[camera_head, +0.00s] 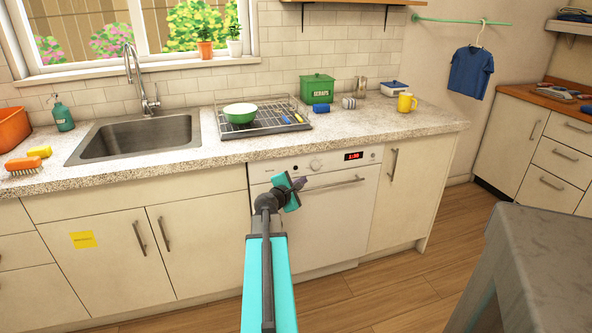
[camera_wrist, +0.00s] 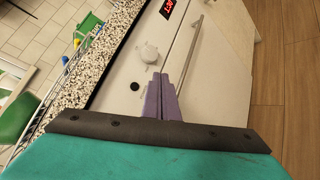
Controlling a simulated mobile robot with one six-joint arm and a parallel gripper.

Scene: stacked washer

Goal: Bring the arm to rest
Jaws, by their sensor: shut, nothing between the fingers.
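My gripper (camera_head: 300,183) is at the end of my arm, in front of the upper part of the white dishwasher-like appliance (camera_head: 338,218) under the counter. Its two purple fingers are together and empty in the wrist view (camera_wrist: 164,98). In that view the fingertips overlap the appliance's panel, close to the round knob (camera_wrist: 149,53) and the bar handle (camera_wrist: 188,48). I cannot tell whether they touch it. The appliance's door looks shut, and its red display (camera_head: 353,156) is lit.
The speckled counter (camera_head: 190,158) runs above the appliance, holding a dish rack (camera_head: 262,125) with a green bowl (camera_head: 240,112), a green tin (camera_head: 316,88) and a yellow mug (camera_head: 406,102). A grey table (camera_head: 545,240) stands at the right. Wooden floor (camera_head: 400,285) between is clear.

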